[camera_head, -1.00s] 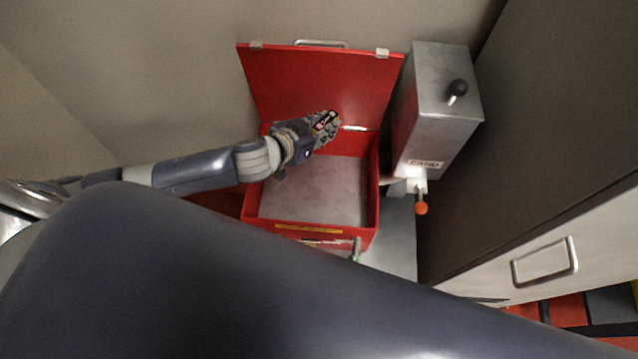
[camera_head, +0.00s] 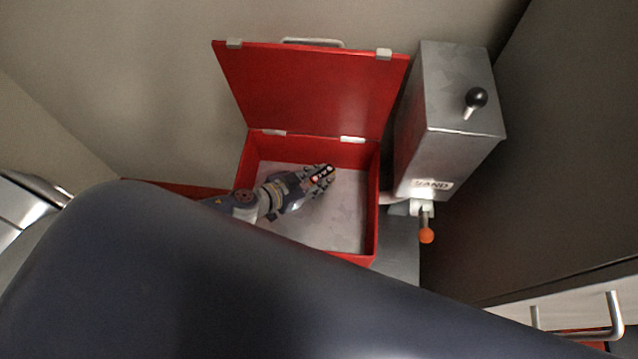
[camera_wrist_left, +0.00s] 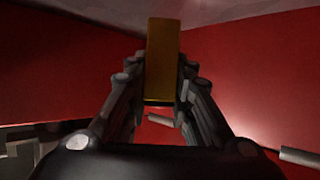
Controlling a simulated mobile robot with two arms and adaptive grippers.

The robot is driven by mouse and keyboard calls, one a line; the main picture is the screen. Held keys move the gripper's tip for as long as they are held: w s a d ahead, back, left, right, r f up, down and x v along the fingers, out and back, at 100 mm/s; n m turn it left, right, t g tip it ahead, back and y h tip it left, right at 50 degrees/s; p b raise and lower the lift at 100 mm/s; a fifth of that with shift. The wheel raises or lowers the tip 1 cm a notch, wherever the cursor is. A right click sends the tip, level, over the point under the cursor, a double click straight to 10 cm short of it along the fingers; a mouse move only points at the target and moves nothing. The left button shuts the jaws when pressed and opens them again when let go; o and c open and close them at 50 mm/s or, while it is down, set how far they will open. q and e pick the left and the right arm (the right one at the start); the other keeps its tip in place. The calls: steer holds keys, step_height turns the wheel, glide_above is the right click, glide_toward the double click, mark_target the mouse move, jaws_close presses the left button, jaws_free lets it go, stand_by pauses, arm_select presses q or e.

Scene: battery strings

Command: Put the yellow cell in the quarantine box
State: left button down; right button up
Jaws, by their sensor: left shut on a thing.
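The yellow cell (camera_wrist_left: 162,60) shows in the left wrist view as an upright yellow block between the two fingers of my left gripper (camera_wrist_left: 160,95), which is shut on it. In the head view my left gripper (camera_head: 322,180) is over the inside of the red quarantine box (camera_head: 372,215), above its pale floor; the cell's colour is not clear there. The box's red lid (camera_head: 315,90) stands open at the back. Red walls also fill both sides of the left wrist view. My right gripper is not in view.
A dark cabinet side and a pale drawer with a handle (camera_head: 612,315) are at the right. My own arm covers the lower left.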

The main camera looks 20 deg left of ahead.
arm_select(q)
step_height(320, 180, down, 3)
steer(key=shift+r+b, duration=0.2)
steer(key=shift+b, duration=0.3)
steer(key=shift+f, duration=0.25)
steer(key=c, duration=1.4)
jaws_free()
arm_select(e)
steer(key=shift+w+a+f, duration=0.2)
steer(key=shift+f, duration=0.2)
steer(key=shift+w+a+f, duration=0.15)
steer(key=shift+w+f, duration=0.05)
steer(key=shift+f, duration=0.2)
